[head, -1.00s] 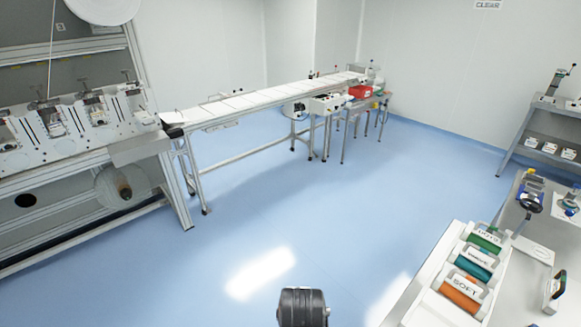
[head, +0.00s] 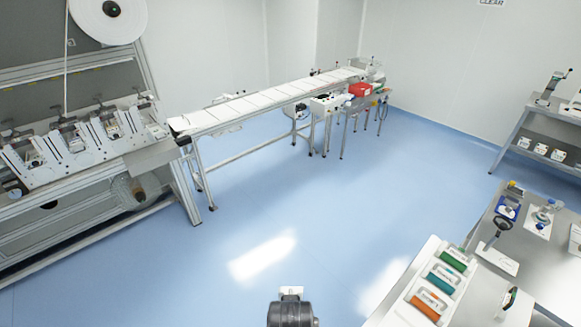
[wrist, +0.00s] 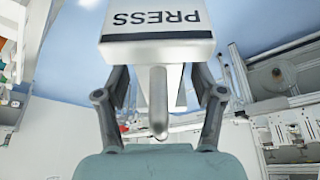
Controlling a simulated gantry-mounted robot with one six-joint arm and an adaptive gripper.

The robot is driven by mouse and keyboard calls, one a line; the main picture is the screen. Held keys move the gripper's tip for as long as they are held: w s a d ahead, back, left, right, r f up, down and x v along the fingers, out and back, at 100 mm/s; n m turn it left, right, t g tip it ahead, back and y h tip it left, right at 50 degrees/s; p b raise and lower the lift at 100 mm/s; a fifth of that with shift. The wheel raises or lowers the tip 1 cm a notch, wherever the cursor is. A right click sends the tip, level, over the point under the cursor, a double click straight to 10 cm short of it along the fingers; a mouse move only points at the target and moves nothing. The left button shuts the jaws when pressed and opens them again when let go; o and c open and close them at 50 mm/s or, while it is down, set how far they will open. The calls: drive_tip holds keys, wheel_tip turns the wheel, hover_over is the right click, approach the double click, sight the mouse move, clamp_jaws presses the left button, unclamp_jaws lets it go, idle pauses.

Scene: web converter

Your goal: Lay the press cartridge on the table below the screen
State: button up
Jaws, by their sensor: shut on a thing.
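In the wrist view, the press cartridge (wrist: 157,48) is a white block with a dark stripe and the word PRESS, which reads upside down. A grey, rounded handle-like part extends from it between my fingers. My gripper (wrist: 160,88) is shut on the cartridge, with one dark finger on each side. The cartridge hides much of what lies beyond it. In the head view, only a dark part of my arm shows at the bottom edge; the gripper and cartridge are out of that view. I cannot make out a screen or the table below it.
A web machine (head: 75,150) stands at the left, with a long conveyor (head: 262,97) running from it to the back. A steel bench (head: 540,275) at the lower right holds a white tray (head: 398,294) of coloured rolls. A shelf unit (head: 540,128) stands at the right. The blue floor between is clear.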

drive_tip(key=p+v, duration=0.2)
drive_tip(key=v, duration=0.1)
drive_tip(key=p+v, duration=0.2)
drive_tip(key=w+p+v, duration=0.1)
drive_tip(key=p+v, duration=0.1)
drive_tip(key=v, duration=0.1)
drive_tip(key=shift+r, duration=0.6)
drive_tip(key=shift+s+r+p, duration=0.25)
drive_tip(key=shift+r+p, duration=0.1)
drive_tip(key=shift+p, duration=0.15)
drive_tip(key=shift+f, duration=0.1)
